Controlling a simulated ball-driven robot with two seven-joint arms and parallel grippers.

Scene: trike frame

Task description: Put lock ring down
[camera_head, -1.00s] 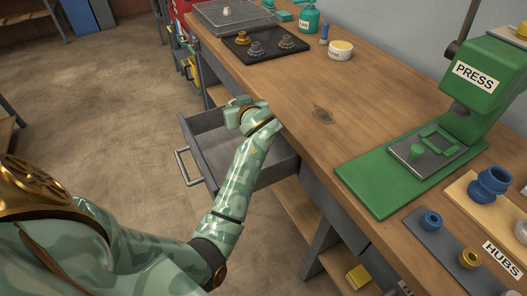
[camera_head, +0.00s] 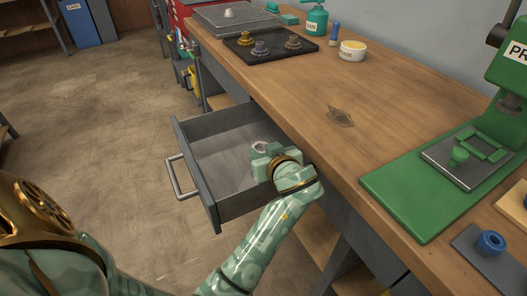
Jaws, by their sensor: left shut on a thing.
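My left gripper (camera_head: 262,158) is in or just above the open grey drawer (camera_head: 186,152), near its right side. It is shut on a small pale grey ring (camera_head: 260,147), which looks like the lock ring and shows only partly at the fingertips. I cannot tell whether the ring touches the drawer floor. The bare drawer floor shows to the left of the gripper. My right gripper is not in view.
The wooden bench (camera_head: 350,90) overhangs the drawer on the right. On it are a green press (camera_head: 440,180), a black tray (camera_head: 270,48) with several small parts, a white tub (camera_head: 352,51) and a green can (camera_head: 316,20). A blue hub (camera_head: 490,243) stands at lower right.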

